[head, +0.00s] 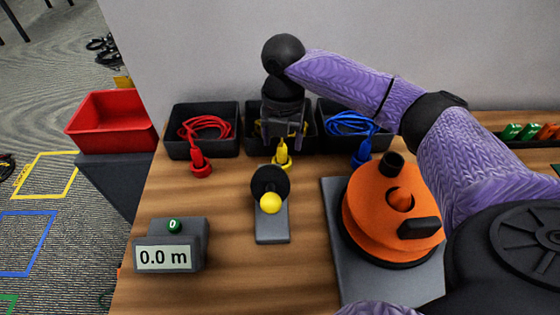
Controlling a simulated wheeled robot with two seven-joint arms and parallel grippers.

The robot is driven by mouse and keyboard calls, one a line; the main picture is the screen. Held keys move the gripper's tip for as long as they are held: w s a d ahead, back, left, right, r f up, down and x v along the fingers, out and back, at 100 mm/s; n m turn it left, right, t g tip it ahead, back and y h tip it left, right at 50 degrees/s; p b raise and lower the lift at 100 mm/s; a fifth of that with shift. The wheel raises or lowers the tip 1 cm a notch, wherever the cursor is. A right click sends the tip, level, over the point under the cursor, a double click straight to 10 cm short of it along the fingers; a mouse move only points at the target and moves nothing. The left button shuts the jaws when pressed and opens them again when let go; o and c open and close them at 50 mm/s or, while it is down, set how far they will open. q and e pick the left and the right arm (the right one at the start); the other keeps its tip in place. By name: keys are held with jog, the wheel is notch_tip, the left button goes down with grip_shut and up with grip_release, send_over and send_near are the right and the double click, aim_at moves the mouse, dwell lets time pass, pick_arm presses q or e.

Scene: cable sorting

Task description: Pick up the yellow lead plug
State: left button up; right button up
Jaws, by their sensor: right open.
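The yellow lead plug (282,156) stands upright on the table in front of the middle black bin (309,128). Its yellow cable lies in that bin, mostly hidden behind my gripper. My right gripper (283,143) points down directly over the yellow plug, with its fingers at or just above the plug's top. It is open; whether the fingers touch the plug cannot be told. My left gripper is not in view.
A red plug (200,165) and a blue plug (361,155) stand on either side, before their bins. Nearer are a grey stand with a yellow ball (271,203), a meter reading 0.0 m (165,257) and an orange reel (385,215). A red crate (112,121) is left.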

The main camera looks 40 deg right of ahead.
aim_at(282, 144)
notch_tip(282, 144, down, 4)
jog(key=shift+b, duration=0.9)
jog(key=shift+r, duration=0.15)
grip_shut()
